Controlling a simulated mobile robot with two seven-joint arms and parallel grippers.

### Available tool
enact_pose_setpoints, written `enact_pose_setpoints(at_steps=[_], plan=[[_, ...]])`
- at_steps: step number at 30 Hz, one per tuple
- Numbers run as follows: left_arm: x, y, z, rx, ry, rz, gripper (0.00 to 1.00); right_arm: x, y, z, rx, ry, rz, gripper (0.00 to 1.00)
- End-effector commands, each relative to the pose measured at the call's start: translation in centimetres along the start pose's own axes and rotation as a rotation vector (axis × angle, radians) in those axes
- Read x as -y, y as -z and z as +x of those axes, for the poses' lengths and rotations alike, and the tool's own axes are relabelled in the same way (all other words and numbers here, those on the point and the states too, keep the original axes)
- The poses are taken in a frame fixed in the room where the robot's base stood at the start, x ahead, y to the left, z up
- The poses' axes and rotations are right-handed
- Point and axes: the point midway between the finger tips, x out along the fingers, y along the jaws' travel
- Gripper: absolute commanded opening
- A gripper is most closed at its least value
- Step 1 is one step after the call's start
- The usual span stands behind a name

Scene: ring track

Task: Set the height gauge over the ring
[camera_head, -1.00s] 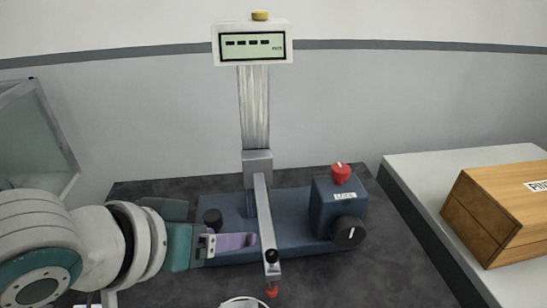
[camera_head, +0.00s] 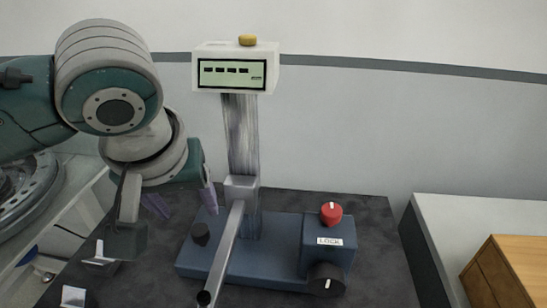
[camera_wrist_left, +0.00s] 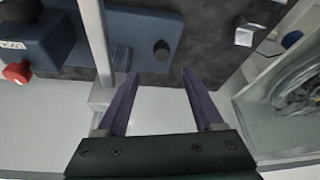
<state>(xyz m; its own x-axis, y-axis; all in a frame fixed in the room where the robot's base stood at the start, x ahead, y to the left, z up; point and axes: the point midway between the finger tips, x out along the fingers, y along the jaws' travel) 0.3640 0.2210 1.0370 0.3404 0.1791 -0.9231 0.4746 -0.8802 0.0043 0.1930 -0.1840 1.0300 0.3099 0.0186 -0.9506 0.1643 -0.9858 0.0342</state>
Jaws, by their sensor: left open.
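The height gauge stands upright on the dark bench. In the head view it has a display (camera_head: 259,75), a steel column (camera_head: 241,130), a blue base (camera_head: 245,262), a measuring arm (camera_head: 227,247) reaching toward the camera, and a red knob (camera_head: 331,211) on a block marked LOCK. My left gripper (camera_head: 182,203) is open and empty, left of the column. In the left wrist view my purple fingers (camera_wrist_left: 157,78) are spread, with the blue base (camera_wrist_left: 140,25) and a black knob (camera_wrist_left: 161,49) ahead of them. The ring under the gauge is not in view.
A wooden box (camera_head: 498,275) stands on a pale surface (camera_head: 440,225) at the right. A spoked metal wheel (camera_head: 25,190) sits at the left, beyond the bench edge. Small metal blocks (camera_head: 74,296) are at the lower left. Bare dark bench shows around the base.

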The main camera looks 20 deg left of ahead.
Motion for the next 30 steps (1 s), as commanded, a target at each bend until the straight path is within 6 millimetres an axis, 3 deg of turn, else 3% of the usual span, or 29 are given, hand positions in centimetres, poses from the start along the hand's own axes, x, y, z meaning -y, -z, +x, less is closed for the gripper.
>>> enact_pose_setpoints(at_steps=[15, 21, 29, 30], plan=[[0.2, -0.1, 8.4, 0.002, 0.006, -0.002, 0.69, 0.1, -0.7, 2.1, 0.001, 0.001, 0.000, 0.92], [0.1, -0.1, 9.7, 0.001, 0.003, -0.001, 0.69, 0.1, -0.8, 2.4, 0.002, 0.001, 0.000, 0.92], [0.1, -0.1, 9.7, 0.001, 0.003, -0.001, 0.69, 0.1, -0.8, 2.4, 0.003, 0.000, 0.000, 0.92], [0.1, -0.1, 9.7, 0.001, 0.003, -0.001, 0.65, 0.1, -0.8, 2.4, 0.003, 0.000, 0.000, 0.92]])
